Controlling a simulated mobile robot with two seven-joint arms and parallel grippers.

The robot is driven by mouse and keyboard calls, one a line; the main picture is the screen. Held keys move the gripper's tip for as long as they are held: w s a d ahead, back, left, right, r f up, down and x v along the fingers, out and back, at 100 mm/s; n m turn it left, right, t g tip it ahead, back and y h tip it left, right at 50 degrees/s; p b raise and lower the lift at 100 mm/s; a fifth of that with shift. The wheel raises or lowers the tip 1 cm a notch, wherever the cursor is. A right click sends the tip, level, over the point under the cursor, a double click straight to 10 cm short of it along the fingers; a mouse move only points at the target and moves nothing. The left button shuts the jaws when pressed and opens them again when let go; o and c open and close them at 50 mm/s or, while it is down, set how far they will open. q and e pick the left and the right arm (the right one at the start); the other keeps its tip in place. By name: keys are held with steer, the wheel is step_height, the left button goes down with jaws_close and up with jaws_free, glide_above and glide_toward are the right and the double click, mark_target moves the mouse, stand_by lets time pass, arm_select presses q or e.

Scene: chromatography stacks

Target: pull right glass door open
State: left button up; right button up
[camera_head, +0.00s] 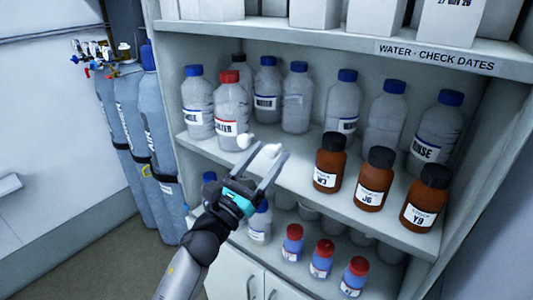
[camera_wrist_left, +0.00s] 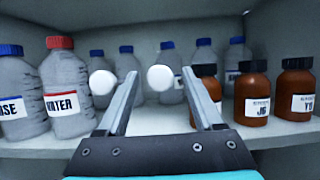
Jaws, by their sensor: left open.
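The glass doors are so clear that I cannot make out their panes or edges. Two round white knobs sit side by side in front of the middle shelf. The right knob (camera_head: 272,150) is between the fingertips of my open left gripper (camera_head: 270,153). In the left wrist view the right knob (camera_wrist_left: 160,78) shows between the two fingers, with the fingers apart. The left knob (camera_head: 243,140) is just outside the left finger; it also shows in the left wrist view (camera_wrist_left: 102,83). My right gripper is not in view.
Behind the knobs, a red-capped water bottle (camera_head: 231,103), clear blue-capped bottles and brown bottles (camera_head: 375,180) stand on the middle shelf (camera_head: 292,178). Small red-capped bottles (camera_head: 321,259) stand lower. White cupboard doors (camera_head: 232,277) are below. Grey gas cylinders (camera_head: 160,140) stand at the left.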

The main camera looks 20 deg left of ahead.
arm_select(q)
jaws_close()
stand_by(0.6)
stand_by(0.9)
